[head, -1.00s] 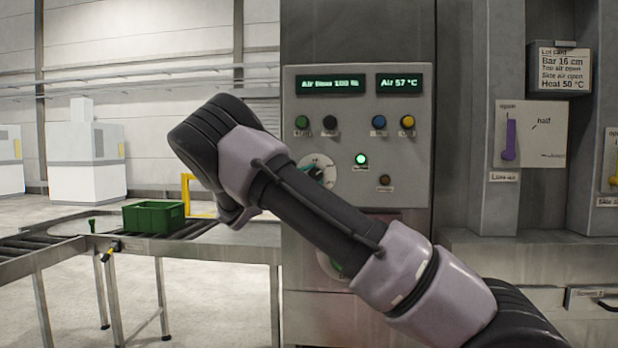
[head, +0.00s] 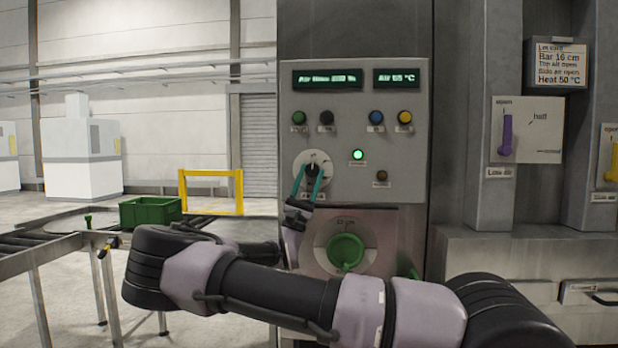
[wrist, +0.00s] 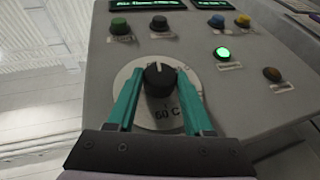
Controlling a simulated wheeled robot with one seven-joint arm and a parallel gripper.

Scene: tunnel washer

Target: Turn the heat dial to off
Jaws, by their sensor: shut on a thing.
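The heat dial (head: 312,168) is a black knob on a pale round scale plate on the grey control panel. In the wrist view the knob (wrist: 159,78) has a white pointer line aimed up, and "60°C" shows on the plate below it. My gripper (head: 312,180) reaches the dial from below. Its two teal fingers stand on either side of the knob, also in the wrist view (wrist: 160,90), and are shut on it. The panel's right display (head: 397,78) appears to read air 55 °C. Other scale marks are too small or covered to read.
Green, black, blue and yellow buttons (head: 376,117) sit above the dial. A lit green lamp (head: 358,155) is to its right. A large green knob (head: 345,252) is below, close to my arm. A lot card (head: 557,66) reads "Heat 50 °C".

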